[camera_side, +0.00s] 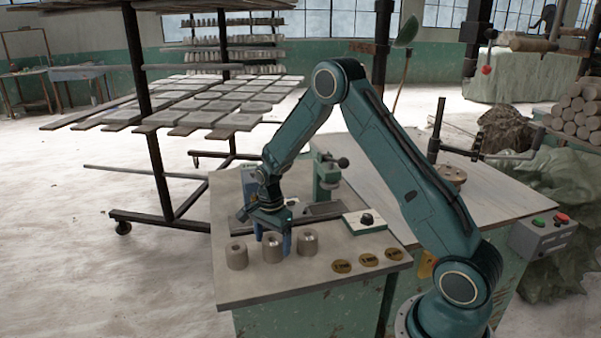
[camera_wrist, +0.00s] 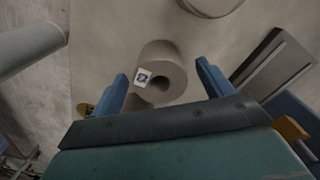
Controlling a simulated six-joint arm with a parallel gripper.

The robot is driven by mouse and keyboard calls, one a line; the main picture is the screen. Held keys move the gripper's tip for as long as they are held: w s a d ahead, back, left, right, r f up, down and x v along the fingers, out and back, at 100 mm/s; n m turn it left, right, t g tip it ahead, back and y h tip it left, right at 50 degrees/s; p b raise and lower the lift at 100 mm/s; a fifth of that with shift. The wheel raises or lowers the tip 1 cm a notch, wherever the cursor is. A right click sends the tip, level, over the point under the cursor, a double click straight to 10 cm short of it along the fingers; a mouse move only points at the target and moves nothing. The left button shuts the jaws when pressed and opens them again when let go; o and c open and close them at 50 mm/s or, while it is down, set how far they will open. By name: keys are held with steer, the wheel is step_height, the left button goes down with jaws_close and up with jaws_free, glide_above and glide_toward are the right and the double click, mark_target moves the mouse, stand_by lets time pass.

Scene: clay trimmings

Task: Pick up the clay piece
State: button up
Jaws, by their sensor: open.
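Three short hollow clay cylinders stand in a row on the worktable in the side view: a left one (camera_side: 236,256), a middle one (camera_side: 272,248) and a right one (camera_side: 308,243). My gripper (camera_side: 272,238) is low over the middle one, its blue fingers apart on either side of it. In the wrist view, a clay piece (camera_wrist: 158,62) with a central hole and a small white label (camera_wrist: 142,77) lies between the tips of my open gripper (camera_wrist: 162,73). The label is too small to read surely. I see a gap to each finger there.
Brass-coloured discs (camera_side: 369,260) lie at the table's (camera_side: 290,283) front right. A pale box with a black knob (camera_side: 366,219) and a green device (camera_side: 325,177) stand behind. Another clay piece (camera_wrist: 212,4) is close by in the wrist view. A drying rack (camera_side: 160,150) stands left.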

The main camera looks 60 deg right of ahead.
mark_target(272, 240)
steer(key=shift+f, duration=1.05)
steer(key=c, duration=1.2)
steer(key=shift+r, duration=0.2)
step_height(272, 240, up, 20)
steer(key=shift+f, duration=0.15)
